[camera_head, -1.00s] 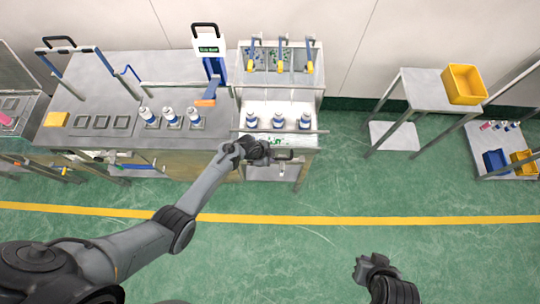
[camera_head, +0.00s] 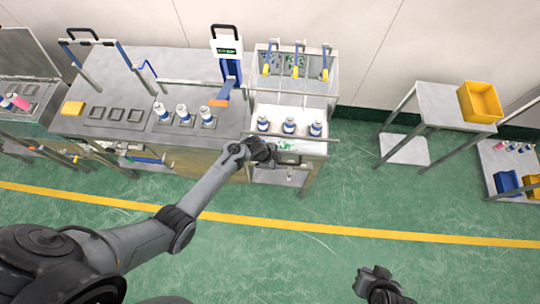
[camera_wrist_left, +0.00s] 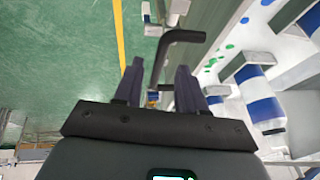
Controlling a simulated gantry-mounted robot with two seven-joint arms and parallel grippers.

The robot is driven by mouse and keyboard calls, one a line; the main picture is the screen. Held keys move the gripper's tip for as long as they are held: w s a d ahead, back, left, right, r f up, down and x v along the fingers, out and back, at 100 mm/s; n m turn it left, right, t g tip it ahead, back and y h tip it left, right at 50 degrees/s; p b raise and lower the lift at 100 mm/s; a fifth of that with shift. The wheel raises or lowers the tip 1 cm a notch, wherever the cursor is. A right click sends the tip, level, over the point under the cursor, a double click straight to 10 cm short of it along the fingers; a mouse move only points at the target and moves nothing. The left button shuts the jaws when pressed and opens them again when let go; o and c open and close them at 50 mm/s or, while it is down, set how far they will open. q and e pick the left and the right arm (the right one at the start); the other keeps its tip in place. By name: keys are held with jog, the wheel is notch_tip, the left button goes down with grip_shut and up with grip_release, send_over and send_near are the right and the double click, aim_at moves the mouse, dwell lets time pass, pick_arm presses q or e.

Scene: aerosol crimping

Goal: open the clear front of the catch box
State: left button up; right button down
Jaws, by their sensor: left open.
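The catch box (camera_head: 283,174) sits low at the front of the station with the white can shelf; its clear front is hard to make out, and I cannot tell how far it is open. A dark bar handle (camera_head: 290,161) shows at its front. My left gripper (camera_head: 270,153) is at the left end of this handle. In the left wrist view the bent dark handle (camera_wrist_left: 172,42) passes between the fingertips of my open left gripper (camera_wrist_left: 160,80); contact is not clear. My right gripper (camera_head: 372,276) hangs over the floor at lower right, its jaws unclear.
Several blue-and-white cans (camera_head: 289,125) stand on the white shelf above the handle. The grey worktable (camera_head: 110,90) is to the left. A small metal table with a yellow bin (camera_head: 479,101) is at right. The green floor in front (camera_head: 300,215) is clear.

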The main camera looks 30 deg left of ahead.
pick_arm(q)
jog(key=p+v, duration=0.1)
jog(key=v, duration=0.7)
jog(key=shift+r, duration=0.3)
jog(key=shift+a, duration=0.1)
jog(key=s+f+g+y+p, duration=0.1)
jog(key=s+f, duration=0.1)
jog(key=s, duration=0.6)
jog(key=s+f+g, duration=0.1)
jog(key=s+f, duration=0.1)
jog(key=s, duration=0.6)
jog(key=s+r+n+t+y, duration=0.1)
jog(key=r+n, duration=0.4)
jog(key=r, duration=0.6)
jog(key=s+a+r+n+y+p, duration=0.1)
jog(key=s+r+n, duration=0.3)
jog(key=r, duration=0.7)
jog(key=n, duration=0.2)
jog(key=shift+s+n+t, duration=0.25)
jog(key=shift+n+t, duration=0.05)
jog(key=shift+t, duration=0.1)
